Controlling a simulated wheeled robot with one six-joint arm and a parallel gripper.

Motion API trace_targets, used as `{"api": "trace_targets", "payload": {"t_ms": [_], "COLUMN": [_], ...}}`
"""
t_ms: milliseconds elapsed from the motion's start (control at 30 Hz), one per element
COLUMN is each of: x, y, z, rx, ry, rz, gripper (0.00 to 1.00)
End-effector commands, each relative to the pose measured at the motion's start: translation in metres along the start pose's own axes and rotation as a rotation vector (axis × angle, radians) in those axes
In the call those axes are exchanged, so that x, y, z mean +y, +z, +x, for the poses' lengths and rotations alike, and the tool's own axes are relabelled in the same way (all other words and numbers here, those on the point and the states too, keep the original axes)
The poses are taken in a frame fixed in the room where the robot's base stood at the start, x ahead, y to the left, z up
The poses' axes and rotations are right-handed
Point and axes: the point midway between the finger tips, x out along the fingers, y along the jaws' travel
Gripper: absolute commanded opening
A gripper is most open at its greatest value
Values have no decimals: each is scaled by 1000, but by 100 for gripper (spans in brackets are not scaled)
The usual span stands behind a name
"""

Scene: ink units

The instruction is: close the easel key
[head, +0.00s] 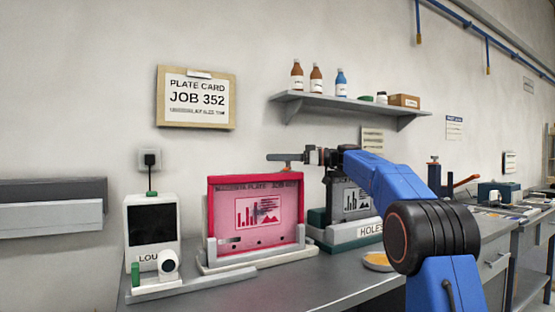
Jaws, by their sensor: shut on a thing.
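A magenta plate (232,213), lettered "MAGENTA PLATE JOB 352", stands upright in a pale easel (262,256) on the bench. My gripper (285,157) reaches in from the right, just above the plate's upper right edge, with its grey fingers pointing left. It is shut on the easel key (286,169), of which only a small orange-red bit shows under the fingers. The fingers hide most of the key, so its exact angle cannot be told.
A white loupe unit (152,233) stands left of the easel. A shelf (345,105) with bottles hangs above. The bench front is mostly clear.

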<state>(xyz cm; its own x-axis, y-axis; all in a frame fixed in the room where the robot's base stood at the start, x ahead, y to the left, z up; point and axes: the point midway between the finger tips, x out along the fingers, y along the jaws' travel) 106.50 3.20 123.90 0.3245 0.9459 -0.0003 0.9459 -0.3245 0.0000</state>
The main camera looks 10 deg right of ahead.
Motion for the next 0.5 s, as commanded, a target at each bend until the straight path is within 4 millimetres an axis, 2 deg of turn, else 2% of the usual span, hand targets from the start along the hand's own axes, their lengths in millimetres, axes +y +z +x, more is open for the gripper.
{"api": "trace_targets", "payload": {"t_ms": [133, 167, 200, 500], "x": [0, 0, 0, 0], "y": [0, 0, 0, 0], "z": [0, 0, 0, 0], "rx": [1, 1, 1, 0], "ry": [1, 1, 1, 1], "rz": [2, 1, 1, 1], "gripper": [7, 54, 64, 66]}}
